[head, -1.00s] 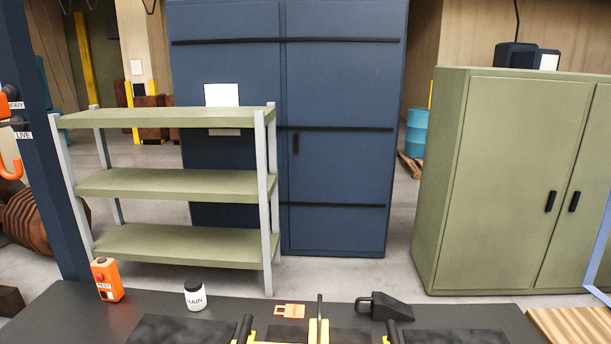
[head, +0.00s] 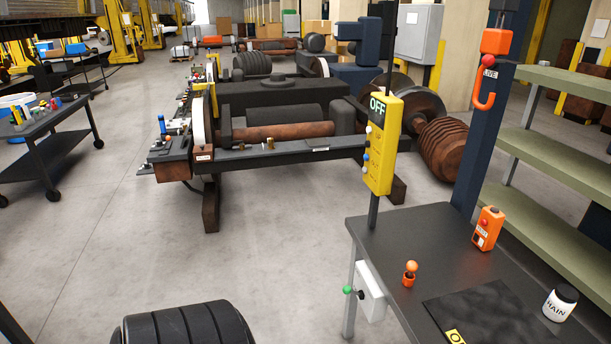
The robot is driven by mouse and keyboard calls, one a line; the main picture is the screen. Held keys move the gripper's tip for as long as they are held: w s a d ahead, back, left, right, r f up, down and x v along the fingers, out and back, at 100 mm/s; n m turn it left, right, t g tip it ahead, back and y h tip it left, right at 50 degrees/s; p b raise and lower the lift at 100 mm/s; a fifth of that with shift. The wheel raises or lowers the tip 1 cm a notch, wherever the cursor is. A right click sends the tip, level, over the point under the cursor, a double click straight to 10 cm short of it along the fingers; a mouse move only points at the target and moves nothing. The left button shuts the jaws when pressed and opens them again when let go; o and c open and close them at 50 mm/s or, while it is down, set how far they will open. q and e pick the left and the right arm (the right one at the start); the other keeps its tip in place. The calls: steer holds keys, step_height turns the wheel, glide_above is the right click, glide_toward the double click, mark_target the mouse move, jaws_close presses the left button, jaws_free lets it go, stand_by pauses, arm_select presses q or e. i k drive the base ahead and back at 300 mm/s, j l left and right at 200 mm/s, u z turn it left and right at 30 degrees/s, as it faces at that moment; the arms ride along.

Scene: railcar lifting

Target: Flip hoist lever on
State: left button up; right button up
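A tall yellow control box (head: 380,145) stands on a dark post at the near bench's left corner. Its sign (head: 378,106) reads OFF, and small coloured knobs run down its left side. A white box (head: 371,291) is fixed to the bench's left side, with a green ball (head: 347,289) and a black knob (head: 361,294) beside it. A small orange ball-topped piece (head: 411,268) stands on the bench top. I cannot tell which of these is the hoist lever. Neither of my grippers is in view.
The black bench (head: 400,232) fills the lower right. It holds an orange push-button box (head: 487,228) and a white jar (head: 559,303). An orange hook (head: 484,92) hangs on the blue column behind. Rusty axle work (head: 275,132) stands farther back. Grey floor (head: 120,230) is open at left.

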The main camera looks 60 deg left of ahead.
mark_target(346, 289)
steer(key=j+u, duration=0.1)
steer(key=u, duration=0.4)
steer(key=j+u, duration=0.1)
steer(key=u, duration=0.4)
steer(key=j+u, duration=0.15)
steer(key=u, duration=0.3)
